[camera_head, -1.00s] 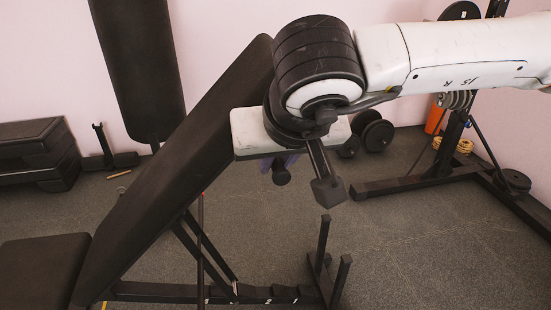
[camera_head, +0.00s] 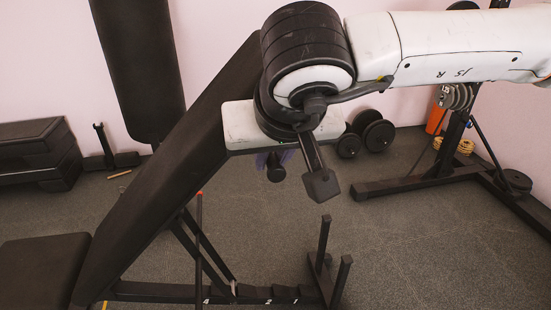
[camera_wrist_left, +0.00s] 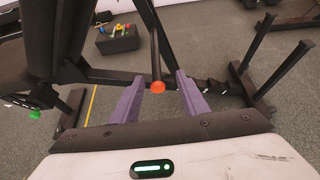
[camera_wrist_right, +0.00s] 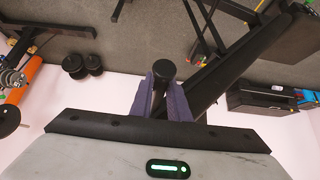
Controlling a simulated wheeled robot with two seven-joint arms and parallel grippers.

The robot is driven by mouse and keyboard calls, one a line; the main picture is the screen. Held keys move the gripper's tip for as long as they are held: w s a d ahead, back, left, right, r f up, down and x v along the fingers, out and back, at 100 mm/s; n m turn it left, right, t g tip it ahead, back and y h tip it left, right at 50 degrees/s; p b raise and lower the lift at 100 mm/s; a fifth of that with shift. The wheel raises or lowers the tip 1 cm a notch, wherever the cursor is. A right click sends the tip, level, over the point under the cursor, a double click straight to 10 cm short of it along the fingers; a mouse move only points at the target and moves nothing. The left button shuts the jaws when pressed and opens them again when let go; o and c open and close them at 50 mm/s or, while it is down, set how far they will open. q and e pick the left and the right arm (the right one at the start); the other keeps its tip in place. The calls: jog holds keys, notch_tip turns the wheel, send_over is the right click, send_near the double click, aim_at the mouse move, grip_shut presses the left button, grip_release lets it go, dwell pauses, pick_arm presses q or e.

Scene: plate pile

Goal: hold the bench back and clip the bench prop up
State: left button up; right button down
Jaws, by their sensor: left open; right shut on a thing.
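The black bench back (camera_head: 165,150) leans up to the right in the head view. My right gripper (camera_wrist_right: 165,88) is shut on a short black round handle (camera_wrist_right: 163,70) at its edge; the handle's end also shows in the head view (camera_head: 275,172). Slanted black prop struts (camera_head: 212,250) run from under the back down to the notched base rail (camera_head: 275,292). A thin upright rod with an orange tip (camera_head: 200,197) stands beside them. In the left wrist view, my left gripper (camera_wrist_left: 160,78) is open, its purple fingers on either side of this orange-tipped rod (camera_wrist_left: 157,87). The head view does not show the left gripper.
The bench seat (camera_head: 45,268) is at lower left. Two upright posts (camera_head: 343,280) rise at the base's right end. Dumbbells (camera_head: 365,135), a black rack (camera_head: 430,180) and stacked steps (camera_head: 35,150) stand behind. The floor right of the base is clear.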

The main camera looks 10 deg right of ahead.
jog(key=shift+w+a+r, duration=0.1)
jog(key=shift+a+r, duration=1.6)
jog(key=shift+r, duration=0.15)
jog(key=shift+d, duration=0.1)
dwell(0.4)
pick_arm(q)
jog(key=shift+w+a+r, duration=0.65)
jog(key=shift+w+r, duration=0.05)
jog(key=shift+w, duration=0.2)
jog(key=x, duration=0.2)
jog(key=a+x, duration=0.1)
jog(key=x, duration=0.2)
jog(key=shift+f, duration=0.2)
